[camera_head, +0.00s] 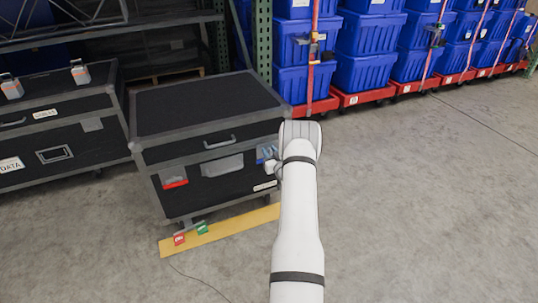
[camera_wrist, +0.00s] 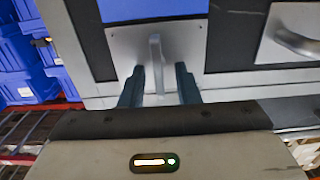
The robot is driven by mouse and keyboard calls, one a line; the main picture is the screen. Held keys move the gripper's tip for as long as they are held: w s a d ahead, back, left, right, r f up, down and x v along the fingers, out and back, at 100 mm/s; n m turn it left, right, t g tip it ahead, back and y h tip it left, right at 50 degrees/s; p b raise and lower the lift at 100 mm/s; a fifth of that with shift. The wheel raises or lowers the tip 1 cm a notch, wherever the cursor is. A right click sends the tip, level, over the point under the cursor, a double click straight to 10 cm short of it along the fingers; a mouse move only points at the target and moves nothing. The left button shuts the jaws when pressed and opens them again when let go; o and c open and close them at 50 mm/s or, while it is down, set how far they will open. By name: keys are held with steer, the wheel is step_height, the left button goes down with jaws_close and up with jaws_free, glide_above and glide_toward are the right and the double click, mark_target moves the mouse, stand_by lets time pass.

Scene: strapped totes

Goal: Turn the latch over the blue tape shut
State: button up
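A black case (camera_head: 205,140) with grey edges stands on the floor. Blue tape (camera_head: 264,153) marks a latch near the right end of its front; red tape (camera_head: 175,184) marks another at the left. In the wrist view the blue tape (camera_wrist: 150,9) is at the top, above a grey latch plate (camera_wrist: 185,45) with an upright lever (camera_wrist: 155,50). My gripper (camera_wrist: 159,75) is open, one dark finger on each side of the lever's lower end, with gaps visible on both sides. In the head view my gripper is mostly hidden by my arm.
A yellow board (camera_head: 235,229) with a red tag (camera_head: 179,239) and a green tag (camera_head: 202,228) lies before the case. Another black case (camera_head: 60,140) stands left. Blue totes (camera_head: 370,45) on red dollies line the back. The floor at right is clear.

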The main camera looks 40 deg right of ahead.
steer(key=shift+c, duration=0.4)
jaws_close()
